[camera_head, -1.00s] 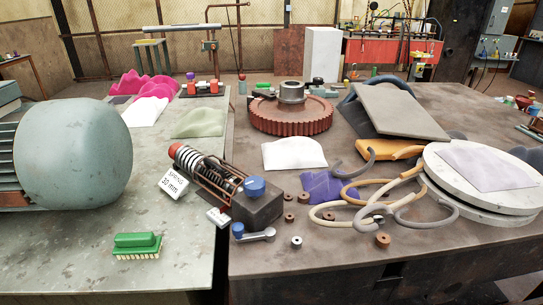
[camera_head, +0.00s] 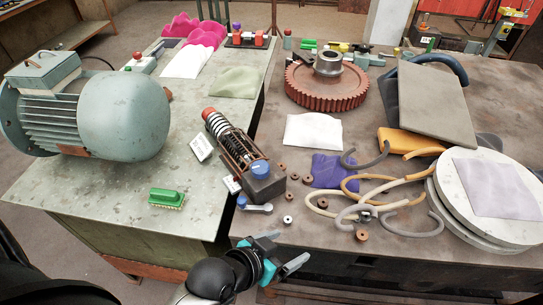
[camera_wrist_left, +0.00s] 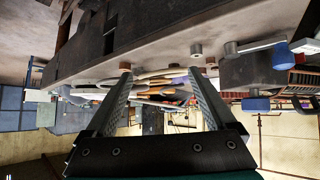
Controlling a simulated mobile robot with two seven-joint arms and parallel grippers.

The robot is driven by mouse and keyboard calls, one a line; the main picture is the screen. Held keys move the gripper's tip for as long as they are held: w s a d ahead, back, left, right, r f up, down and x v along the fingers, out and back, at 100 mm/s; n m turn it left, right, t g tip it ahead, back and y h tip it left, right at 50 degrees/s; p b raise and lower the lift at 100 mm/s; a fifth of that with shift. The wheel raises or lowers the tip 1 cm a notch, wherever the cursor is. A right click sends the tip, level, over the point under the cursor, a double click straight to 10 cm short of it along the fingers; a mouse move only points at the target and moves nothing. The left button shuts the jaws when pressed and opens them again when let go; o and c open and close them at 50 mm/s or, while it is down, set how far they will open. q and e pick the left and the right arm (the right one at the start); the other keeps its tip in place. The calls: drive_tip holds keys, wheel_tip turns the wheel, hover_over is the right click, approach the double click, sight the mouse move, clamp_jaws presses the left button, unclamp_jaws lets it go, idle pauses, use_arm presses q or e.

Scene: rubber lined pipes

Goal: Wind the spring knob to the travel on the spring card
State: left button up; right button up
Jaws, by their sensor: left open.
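The spring unit (camera_head: 228,138) lies at the seam of the two tables, a coil spring in a cage with a red end cap (camera_head: 208,113). Its dark block (camera_head: 266,188) bears a blue knob (camera_head: 260,168); the knob also shows at the right of the left wrist view (camera_wrist_left: 256,104). The white spring card (camera_head: 202,148) leans beside the spring; its print is too small to read now. A small lever with a blue end (camera_head: 242,201) lies in front of the block. My left gripper (camera_head: 288,250) is open and empty at the table's front edge, below and apart from the block.
Several small bushings (camera_head: 288,220), curved hoses (camera_head: 350,212) and round white discs (camera_head: 480,205) crowd the right table. A rust-red gear (camera_head: 328,85) stands behind.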

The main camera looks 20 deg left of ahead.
use_arm(q)
drive_tip(key=w+d+r+t, duration=0.1)
drive_tip(key=n+t+y, duration=0.7)
drive_tip(key=y, duration=0.2)
approach(259, 176)
drive_tip(key=x, duration=1.2)
drive_tip(key=shift+w+r+b, duration=0.1)
drive_tip(key=shift+w+b, duration=0.15)
drive_tip(key=shift+b, duration=0.05)
drive_tip(key=shift+m+h, duration=0.3)
drive_tip(key=c, duration=1.4)
